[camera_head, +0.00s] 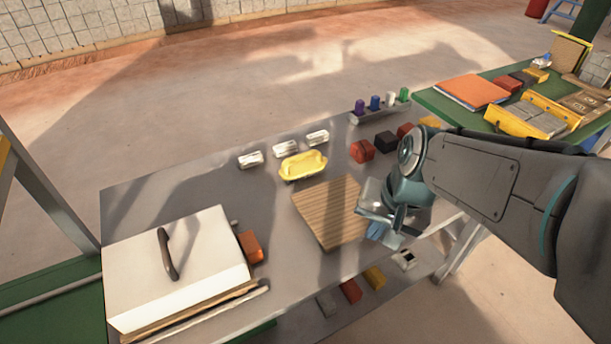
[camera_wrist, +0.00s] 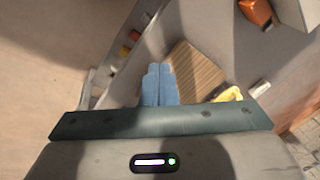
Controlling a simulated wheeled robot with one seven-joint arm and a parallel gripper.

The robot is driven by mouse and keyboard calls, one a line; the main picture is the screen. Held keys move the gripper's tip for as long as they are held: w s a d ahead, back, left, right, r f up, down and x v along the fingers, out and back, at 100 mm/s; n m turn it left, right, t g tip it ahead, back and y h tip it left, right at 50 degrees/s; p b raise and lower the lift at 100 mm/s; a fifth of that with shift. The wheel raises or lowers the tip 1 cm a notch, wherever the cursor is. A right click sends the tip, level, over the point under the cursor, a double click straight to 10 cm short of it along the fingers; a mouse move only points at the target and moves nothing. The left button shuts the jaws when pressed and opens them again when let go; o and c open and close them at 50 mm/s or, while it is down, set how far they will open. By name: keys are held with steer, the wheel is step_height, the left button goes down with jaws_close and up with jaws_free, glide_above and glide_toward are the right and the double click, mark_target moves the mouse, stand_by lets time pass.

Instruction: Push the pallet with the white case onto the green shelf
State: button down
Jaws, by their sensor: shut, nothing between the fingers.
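The white case (camera_head: 195,268) with a dark handle lies at the left end of the grey table. The tan edge of the pallet (camera_head: 190,313) shows under its front side. In the wrist view, part of a pale box-like thing, probably the case (camera_wrist: 299,12), shows at the top right corner. A green surface (camera_head: 45,298) lies beyond the table's left end; another green surface (camera_head: 440,103) lies at the far right. My gripper (camera_head: 378,238) is right of the wooden board, well away from the case. Its blue fingers (camera_wrist: 160,68) are together and empty.
The wooden board (camera_head: 328,210) lies mid-table, with a yellow dish (camera_head: 303,165) and several white pieces behind it. An orange block (camera_head: 250,246) sits close by the case's right side.

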steer(key=w+a+f+m+y, duration=0.1)
steer(key=w+a+f+m, duration=0.3)
steer(key=a, duration=0.1)
steer(key=w+a+f+m+g+y, duration=0.1)
steer(key=w+a+f+m+y, duration=0.1)
steer(key=w+a+f+m, duration=0.2)
steer(key=w+a+f+m+g+y, duration=0.1)
steer(key=w+a+f+m, duration=0.4)
steer(key=a+m, duration=0.1)
steer(key=shift+a+f+y, duration=0.3)
steer(key=shift+a, duration=0.5)
steer(key=shift+s, duration=0.1)
